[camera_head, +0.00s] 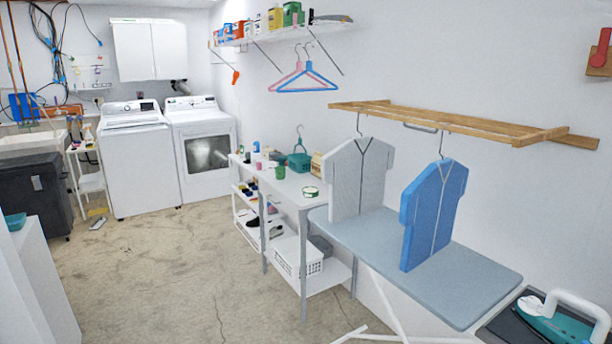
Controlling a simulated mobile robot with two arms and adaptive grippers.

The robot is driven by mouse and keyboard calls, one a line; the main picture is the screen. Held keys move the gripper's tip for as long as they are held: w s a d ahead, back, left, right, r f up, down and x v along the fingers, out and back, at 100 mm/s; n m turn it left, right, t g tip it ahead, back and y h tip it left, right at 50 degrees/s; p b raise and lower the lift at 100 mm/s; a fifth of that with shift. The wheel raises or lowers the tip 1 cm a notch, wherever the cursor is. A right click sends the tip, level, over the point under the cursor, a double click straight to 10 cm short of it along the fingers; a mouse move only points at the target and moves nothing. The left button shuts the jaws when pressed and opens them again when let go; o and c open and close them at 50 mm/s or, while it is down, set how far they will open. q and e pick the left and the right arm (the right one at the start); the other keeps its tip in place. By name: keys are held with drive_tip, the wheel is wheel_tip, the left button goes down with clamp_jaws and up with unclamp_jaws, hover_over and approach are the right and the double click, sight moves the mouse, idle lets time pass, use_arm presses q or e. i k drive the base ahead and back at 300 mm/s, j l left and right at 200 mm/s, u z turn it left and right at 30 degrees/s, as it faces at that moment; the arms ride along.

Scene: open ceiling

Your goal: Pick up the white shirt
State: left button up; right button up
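The white shirt (349,180) hangs from a hook on the wooden wall rack (472,119). It is upright, to the left of a blue shirt (445,210) that hangs from the same rack. The white shirt's lower edge is close to the far end of the grey-blue ironing board (425,270); I cannot tell whether it touches. Neither of my grippers shows in the head view.
A teal iron (560,322) rests at the board's near right end. A white shelf table (296,190) with small items stands beyond the board. Pink and blue hangers (307,80) hang behind. A washer (135,160) and dryer (203,145) stand at the back. The concrete floor at left-centre is mostly clear.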

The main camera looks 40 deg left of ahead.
sight(356, 170)
drive_tip(key=u, duration=1.25)
drive_tip(key=i+j+u, duration=0.1)
drive_tip(key=u, duration=0.35)
drive_tip(key=i+u, duration=0.25)
drive_tip(key=u, duration=0.25)
drive_tip(key=i, duration=3.5)
drive_tip(key=i+z, duration=0.35)
drive_tip(key=i+j+z, duration=0.15)
drive_tip(key=i+z, duration=0.15)
drive_tip(key=i+j+z, duration=0.2)
drive_tip(key=z, duration=0.15)
drive_tip(key=i, duration=0.1)
